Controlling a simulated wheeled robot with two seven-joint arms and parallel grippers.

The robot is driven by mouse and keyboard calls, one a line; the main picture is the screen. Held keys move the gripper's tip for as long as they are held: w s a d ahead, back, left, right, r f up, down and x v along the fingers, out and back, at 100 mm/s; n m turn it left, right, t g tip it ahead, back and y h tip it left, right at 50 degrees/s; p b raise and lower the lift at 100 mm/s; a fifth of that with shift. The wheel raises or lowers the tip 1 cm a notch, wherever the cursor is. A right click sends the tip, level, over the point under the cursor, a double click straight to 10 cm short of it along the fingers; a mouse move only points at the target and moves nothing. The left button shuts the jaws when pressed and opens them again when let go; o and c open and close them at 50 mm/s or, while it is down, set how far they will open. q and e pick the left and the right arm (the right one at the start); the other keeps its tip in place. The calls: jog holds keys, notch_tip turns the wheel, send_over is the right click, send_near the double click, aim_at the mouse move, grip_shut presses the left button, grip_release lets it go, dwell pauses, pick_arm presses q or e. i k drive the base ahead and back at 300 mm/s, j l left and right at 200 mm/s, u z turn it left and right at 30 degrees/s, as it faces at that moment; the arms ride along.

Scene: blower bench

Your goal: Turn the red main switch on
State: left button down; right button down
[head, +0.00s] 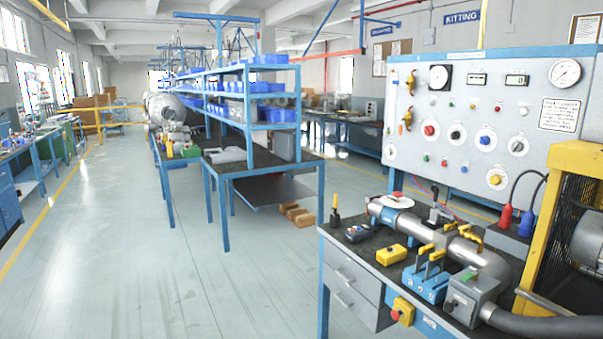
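The upright white control panel (485,124) stands at the right behind the bench. A red knob on a round white plate (430,130) is at the left end of its knob row and looks like the red main switch; its setting is too small to read. A black knob (456,133), a blue knob (485,140) and a grey knob (517,146) follow to its right. Neither of my grippers is in the head view.
A yellow cage (567,215) stands right. The floor at left is clear.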

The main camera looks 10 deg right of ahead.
aim_at(428, 130)
jog(key=z, duration=1.4)
